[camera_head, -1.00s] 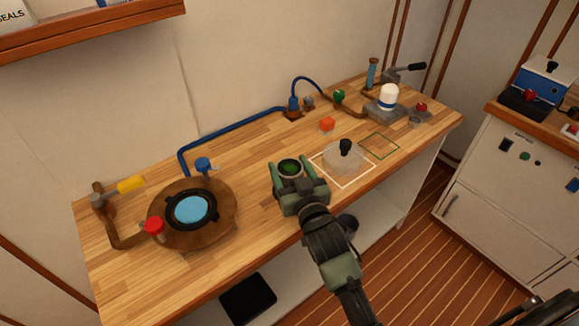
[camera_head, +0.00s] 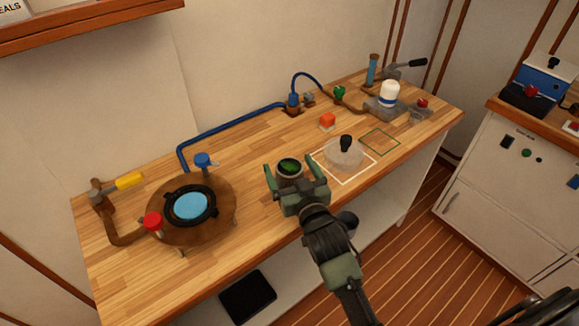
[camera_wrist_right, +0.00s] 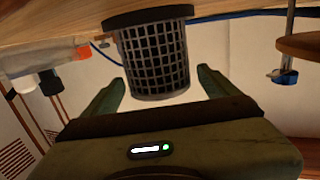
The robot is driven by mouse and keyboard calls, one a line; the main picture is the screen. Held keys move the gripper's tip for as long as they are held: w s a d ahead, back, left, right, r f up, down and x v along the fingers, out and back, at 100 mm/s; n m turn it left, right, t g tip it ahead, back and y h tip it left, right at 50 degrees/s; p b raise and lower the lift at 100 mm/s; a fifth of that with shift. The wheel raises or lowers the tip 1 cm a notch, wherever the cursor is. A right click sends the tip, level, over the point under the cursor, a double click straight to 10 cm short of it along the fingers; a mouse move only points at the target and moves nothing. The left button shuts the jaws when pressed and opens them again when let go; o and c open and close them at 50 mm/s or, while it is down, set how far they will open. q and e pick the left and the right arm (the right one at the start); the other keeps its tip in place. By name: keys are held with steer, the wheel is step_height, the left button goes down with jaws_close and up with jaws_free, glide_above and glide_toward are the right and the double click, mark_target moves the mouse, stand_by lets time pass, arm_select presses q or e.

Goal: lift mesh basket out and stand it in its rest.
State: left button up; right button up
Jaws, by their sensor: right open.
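The mesh basket (camera_wrist_right: 152,58) stands on the bench with a solid dark band (camera_wrist_right: 147,16) at its bench end; I cannot tell whether that band is a separate rest. The right wrist picture is upside down. In the head view the round basket top (camera_head: 290,167) shows green inside. My right gripper (camera_head: 295,174) is open, with one finger on each side of the basket. In the wrist view, gaps separate the fingers (camera_wrist_right: 160,84) from the mesh. A round brown stand (camera_head: 222,212) holds a black-ringed opening with light-blue contents (camera_head: 191,206). My left gripper is out of view.
A clear lid with a black knob (camera_head: 344,154) lies in a white outline, right of the basket. A green outline (camera_head: 380,143) is empty. A red block (camera_head: 327,120) and a blue pipe (camera_head: 235,127) are behind. Bench between stand and basket is clear.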

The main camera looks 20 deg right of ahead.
steer(key=s, duration=0.7)
steer(key=shift+s+r+b, duration=0.25)
steer(key=shift+s+b, duration=0.05)
steer(key=shift+d, duration=0.1)
